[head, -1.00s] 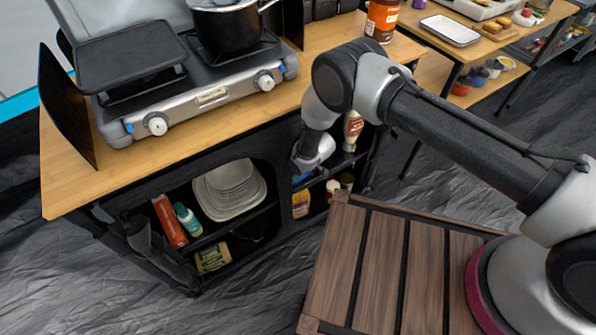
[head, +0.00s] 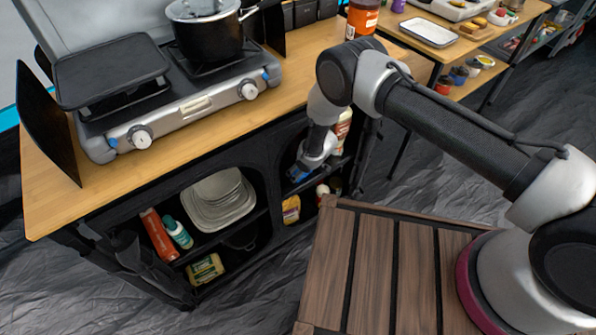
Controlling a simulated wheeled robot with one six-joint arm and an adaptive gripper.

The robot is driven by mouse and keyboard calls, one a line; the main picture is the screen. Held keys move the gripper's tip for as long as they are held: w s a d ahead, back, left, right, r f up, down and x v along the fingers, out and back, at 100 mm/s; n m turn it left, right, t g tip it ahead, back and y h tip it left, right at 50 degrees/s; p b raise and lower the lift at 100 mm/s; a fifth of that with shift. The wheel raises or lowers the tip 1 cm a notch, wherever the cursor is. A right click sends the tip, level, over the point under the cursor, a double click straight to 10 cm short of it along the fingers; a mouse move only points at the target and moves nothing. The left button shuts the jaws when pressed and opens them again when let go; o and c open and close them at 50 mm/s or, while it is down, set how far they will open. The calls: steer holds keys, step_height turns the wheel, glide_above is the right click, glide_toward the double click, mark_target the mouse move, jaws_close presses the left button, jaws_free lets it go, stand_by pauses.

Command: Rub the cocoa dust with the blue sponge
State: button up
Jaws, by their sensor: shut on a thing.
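My gripper (head: 304,167) reaches into the right-hand opening of the black shelf unit under the counter, on the upper shelf. It is shut on the blue sponge (head: 296,174), of which only a small blue part shows at the fingertips. The fingers are small and partly hidden by the dark opening and my wrist. I cannot tell whether the sponge touches the shelf. I see no cocoa dust in this view.
A stove (head: 190,105) with a black pot (head: 209,32) stands on the wooden counter (head: 110,185). A pale bottle (head: 342,130) stands close right of my gripper. An orange-labelled jar (head: 361,19) stands above.

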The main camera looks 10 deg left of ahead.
mark_target(294, 174)
steer(key=shift+w+d, duration=1.05)
steer(key=shift+w, duration=0.1)
steer(key=shift+f, duration=0.1)
steer(key=shift+s+a, duration=0.1)
steer(key=shift+c, duration=0.3)
steer(key=shift+s+a, duration=1.05)
steer(key=shift+s, duration=0.2)
steer(key=shift+s+a, duration=1.05)
steer(key=shift+s, duration=0.2)
steer(key=shift+s+a, duration=1.05)
steer(key=shift+s, duration=0.2)
steer(key=shift+c, duration=0.4)
